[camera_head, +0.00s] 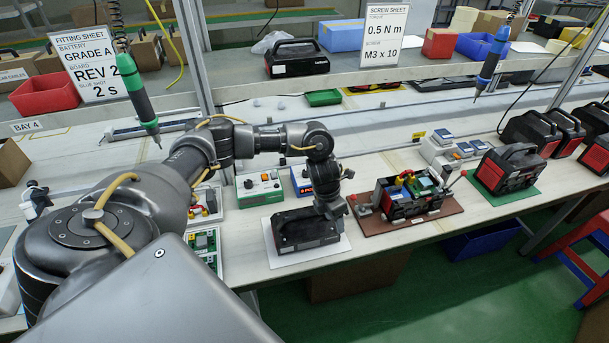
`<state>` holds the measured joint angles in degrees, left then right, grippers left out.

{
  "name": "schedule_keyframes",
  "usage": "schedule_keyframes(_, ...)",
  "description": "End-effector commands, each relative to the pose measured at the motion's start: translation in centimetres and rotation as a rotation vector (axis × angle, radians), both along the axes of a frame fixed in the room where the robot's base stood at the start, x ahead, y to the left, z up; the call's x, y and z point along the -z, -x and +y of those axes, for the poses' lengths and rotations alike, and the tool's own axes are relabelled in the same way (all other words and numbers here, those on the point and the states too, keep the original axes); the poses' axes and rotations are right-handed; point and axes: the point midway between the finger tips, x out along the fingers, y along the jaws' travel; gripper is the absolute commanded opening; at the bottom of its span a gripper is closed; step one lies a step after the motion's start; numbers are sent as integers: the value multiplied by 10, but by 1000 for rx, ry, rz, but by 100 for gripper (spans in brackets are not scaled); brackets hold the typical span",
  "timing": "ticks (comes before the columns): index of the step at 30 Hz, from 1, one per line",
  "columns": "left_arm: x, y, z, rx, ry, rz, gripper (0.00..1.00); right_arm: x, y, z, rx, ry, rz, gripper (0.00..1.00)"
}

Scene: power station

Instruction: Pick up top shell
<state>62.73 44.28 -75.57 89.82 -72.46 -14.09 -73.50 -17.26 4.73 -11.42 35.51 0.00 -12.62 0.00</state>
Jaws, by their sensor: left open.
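The top shell (296,233), a black cover with a handle-like upper part, lies on a white mat (330,250) at the front of the bench. My left gripper (331,213) points down at the shell's right end. It is open. I cannot tell whether its fingers touch the shell, and the wrist hides part of the shell's right side. To the right, an open power station body (408,198) with visible inner parts sits on a brown mat (435,222). My right gripper is out of view.
A finished power station (507,168) stands on a green mat. Two screwdrivers (136,85) (491,60) hang above the bench. The front bench edge is close.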

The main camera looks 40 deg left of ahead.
Motion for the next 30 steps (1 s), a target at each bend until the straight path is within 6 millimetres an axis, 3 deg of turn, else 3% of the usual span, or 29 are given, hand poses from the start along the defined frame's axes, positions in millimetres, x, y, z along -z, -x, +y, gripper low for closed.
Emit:
schedule_keyframes(1, -21, 0, 26, 56, -58, 5, 49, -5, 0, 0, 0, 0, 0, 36)
schedule_keyframes(3, -39, 5, 54, 122, -120, 28, 49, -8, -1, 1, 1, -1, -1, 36)
schedule_keyframes(6, -56, 12, 80, 181, -176, 55, 49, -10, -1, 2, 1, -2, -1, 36)
schedule_keyframes(9, -65, 16, 94, 212, -203, 71, 49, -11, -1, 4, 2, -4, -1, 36)
schedule_keyframes(14, -65, 18, 98, 222, -210, 79, 49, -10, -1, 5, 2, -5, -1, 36)
schedule_keyframes(24, -19, 18, 96, 219, -207, 79, 49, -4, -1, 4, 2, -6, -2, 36)
schedule_keyframes(30, -10, 17, 96, 219, -208, 76, 49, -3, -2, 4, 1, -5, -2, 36)
